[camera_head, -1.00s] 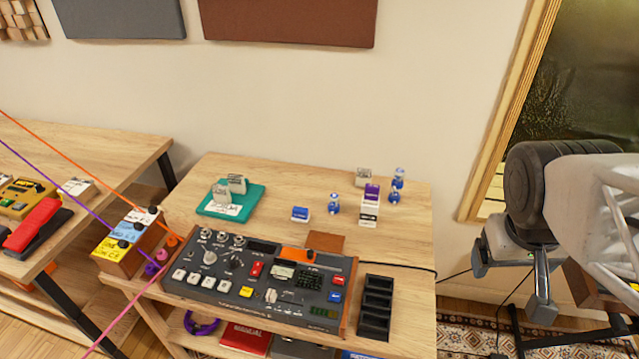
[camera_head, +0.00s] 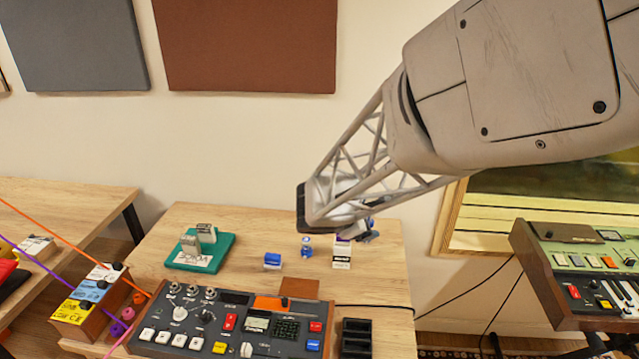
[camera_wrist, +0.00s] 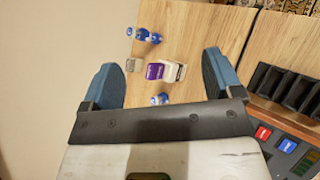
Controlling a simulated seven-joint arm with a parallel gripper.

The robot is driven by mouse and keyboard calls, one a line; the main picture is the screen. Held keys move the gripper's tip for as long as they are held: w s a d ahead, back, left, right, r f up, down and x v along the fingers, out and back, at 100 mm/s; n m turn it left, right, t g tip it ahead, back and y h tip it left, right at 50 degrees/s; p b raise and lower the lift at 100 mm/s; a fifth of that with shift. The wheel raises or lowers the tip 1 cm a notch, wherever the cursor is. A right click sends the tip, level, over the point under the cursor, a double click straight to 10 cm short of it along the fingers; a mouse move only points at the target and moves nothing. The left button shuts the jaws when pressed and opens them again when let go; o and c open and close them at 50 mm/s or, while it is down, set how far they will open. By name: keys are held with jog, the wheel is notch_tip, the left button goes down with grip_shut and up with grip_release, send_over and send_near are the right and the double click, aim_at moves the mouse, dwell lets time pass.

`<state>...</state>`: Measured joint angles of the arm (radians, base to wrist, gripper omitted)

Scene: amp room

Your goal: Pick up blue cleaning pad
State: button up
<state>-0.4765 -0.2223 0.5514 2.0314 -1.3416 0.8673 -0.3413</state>
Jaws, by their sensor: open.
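A small block with a blue top and white lower part (camera_head: 272,261) lies on the wooden table, right of the teal mat. It looks most like the blue cleaning pad, but I cannot be sure. I cannot make it out in the wrist view. My gripper (camera_wrist: 162,80) is open and empty, with its two blue fingers spread above the table. Between and beyond the fingers are a purple-and-white box (camera_wrist: 155,72) and a blue bottle (camera_wrist: 160,99). In the head view my arm hides most of my gripper, above the table's back right.
The teal mat (camera_head: 222,257) holds grey blocks. A mixer-like device (camera_head: 230,322) and a black slotted tray (camera_head: 357,338) line the table's front. A blue bottle (camera_head: 306,246) stands right of the block. The wall is close behind; bare wood surrounds the block.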

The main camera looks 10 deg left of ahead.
jog(key=w+a+f+n+t+y, duration=0.1)
jog(key=a+f+n+y, duration=0.1)
jog(key=a+f+n, duration=0.3)
jog(key=w+a+f+n+t+y, duration=0.1)
jog(key=a+f+n, duration=0.4)
jog(key=a, duration=0.8)
jog(key=w+a+f+n+t+y, duration=0.2)
jog(key=a+f+n+t+y, duration=0.1)
jog(key=a, duration=0.6)
notch_tip(320, 180, down, 3)
jog(key=shift+a+r+n, duration=0.15)
jog(key=shift+r+n, duration=0.05)
jog(key=shift+n, duration=0.7)
jog(key=shift+w, duration=0.1)
send_near(272, 256)
jog(key=x, duration=0.3)
jog(key=shift+w, duration=0.2)
jog(key=shift+w+f, duration=0.35)
jog(key=shift+w, duration=0.25)
jog(key=shift+x, duration=3.15)
